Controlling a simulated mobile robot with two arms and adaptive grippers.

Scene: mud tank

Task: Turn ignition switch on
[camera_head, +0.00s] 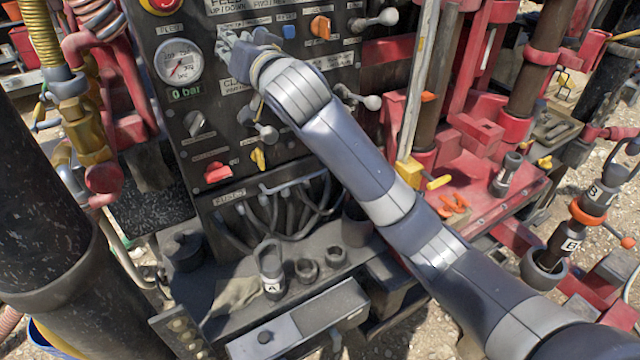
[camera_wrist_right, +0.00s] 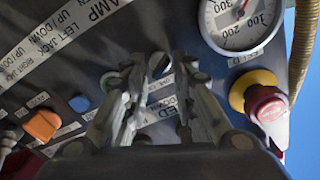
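My right gripper (camera_head: 228,46) reaches over the dark control panel (camera_head: 225,130) near its top, right of the round pressure gauge. In the right wrist view my right gripper (camera_wrist_right: 160,70) has its two fingers apart, close to the panel face. A small round dark-grey switch (camera_wrist_right: 160,64) with a pale slot shows between the fingertips; it may be the ignition switch, but its label is not readable. I cannot tell whether the fingers touch it. In the head view the hand hides this spot. My left gripper is not in view.
An orange knob (camera_head: 320,27) and a blue button (camera_head: 289,32) sit right of the hand. A red stop button on a yellow base (camera_wrist_right: 262,100) is nearby. Levers (camera_head: 372,20) stick out at right. A red switch (camera_head: 218,172) and yellow switch (camera_head: 258,158) are lower.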

